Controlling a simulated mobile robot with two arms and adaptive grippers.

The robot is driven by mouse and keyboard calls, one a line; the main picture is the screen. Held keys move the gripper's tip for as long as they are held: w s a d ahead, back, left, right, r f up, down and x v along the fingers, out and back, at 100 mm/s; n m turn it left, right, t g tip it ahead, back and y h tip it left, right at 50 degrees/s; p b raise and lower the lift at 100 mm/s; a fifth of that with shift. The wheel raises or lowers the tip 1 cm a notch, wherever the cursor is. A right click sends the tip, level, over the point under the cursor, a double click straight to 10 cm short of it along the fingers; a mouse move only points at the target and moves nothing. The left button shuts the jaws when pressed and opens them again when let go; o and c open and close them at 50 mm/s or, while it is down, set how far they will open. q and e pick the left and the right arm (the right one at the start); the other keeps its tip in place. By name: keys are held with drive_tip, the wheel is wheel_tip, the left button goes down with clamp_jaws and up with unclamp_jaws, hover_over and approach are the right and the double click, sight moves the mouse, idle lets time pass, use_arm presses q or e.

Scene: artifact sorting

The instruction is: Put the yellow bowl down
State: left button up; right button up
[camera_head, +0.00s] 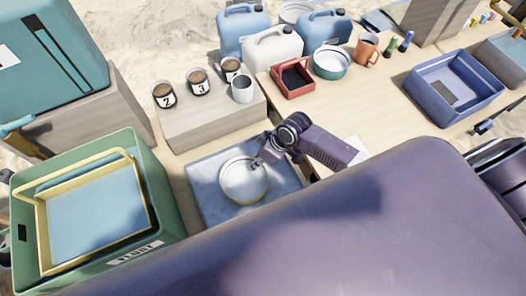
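The yellow bowl (240,187), round and pale cream-yellow in this light, is over the blue-grey square tray (209,208). It looks roughly level. I cannot tell whether its base touches the tray. My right gripper (257,163) reaches in from the upper right, with its fingertips at the bowl's upper right rim. The fingers appear shut on the rim, though they are small in the view. My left gripper is not in view.
A green crate (165,205) with a yellow-rimmed insert stands left of the tray. Behind the tray, a block (213,123) carries numbered jars and a white mug (242,89). A red bin (293,80) and a blue bin (487,103) stand on the wooden table.

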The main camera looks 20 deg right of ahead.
drive_tip(key=v, duration=1.1)
drive_tip(key=shift+s+r, duration=0.1)
drive_tip(key=shift+s, duration=0.05)
